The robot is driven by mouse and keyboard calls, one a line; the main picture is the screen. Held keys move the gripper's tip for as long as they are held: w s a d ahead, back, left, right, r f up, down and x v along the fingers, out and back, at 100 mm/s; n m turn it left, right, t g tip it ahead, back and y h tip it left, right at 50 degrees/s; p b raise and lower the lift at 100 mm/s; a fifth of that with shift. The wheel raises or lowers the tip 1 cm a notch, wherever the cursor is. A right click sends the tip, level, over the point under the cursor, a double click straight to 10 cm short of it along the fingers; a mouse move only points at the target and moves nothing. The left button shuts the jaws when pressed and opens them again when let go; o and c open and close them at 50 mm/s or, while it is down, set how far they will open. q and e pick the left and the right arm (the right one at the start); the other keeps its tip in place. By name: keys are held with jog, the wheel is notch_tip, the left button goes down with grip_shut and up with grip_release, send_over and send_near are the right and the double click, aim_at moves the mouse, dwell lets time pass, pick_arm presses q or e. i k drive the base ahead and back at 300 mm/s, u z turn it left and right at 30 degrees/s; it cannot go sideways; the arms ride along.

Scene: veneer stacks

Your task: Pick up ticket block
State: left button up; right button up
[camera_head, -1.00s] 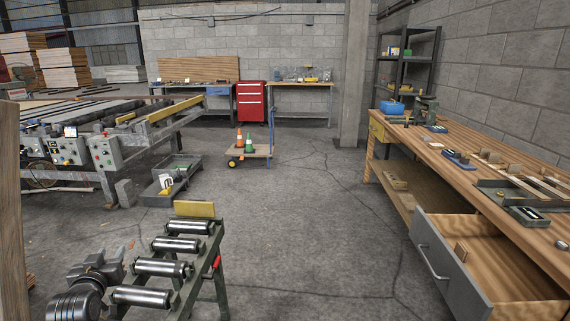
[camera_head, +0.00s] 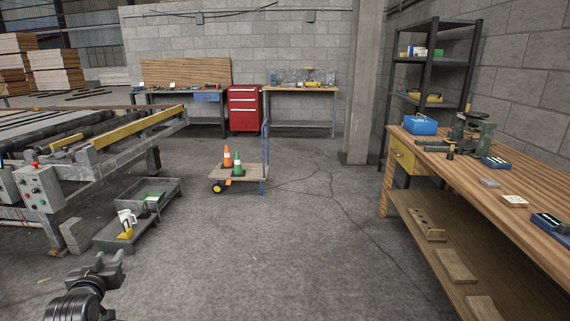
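No object in view can be told for certain as the ticket block. A small pale block with a dark mark on top (camera_head: 515,201) lies on the wooden workbench (camera_head: 468,182) at the right and may be it. My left gripper (camera_head: 110,264) is at the lower left, dark grey, above the floor and far from the bench. Nothing is seen in it, and its finger gap is not clear. My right gripper is out of view.
A blue box (camera_head: 420,124) and several small items stand on the workbench. A flat cart (camera_head: 240,173) with cones stands ahead. Low grey trays (camera_head: 120,238) and a roller machine (camera_head: 100,150) are at left. The middle floor is clear.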

aim_at(511, 201)
jog(key=i, duration=2.4)
jog(key=z, duration=3.65)
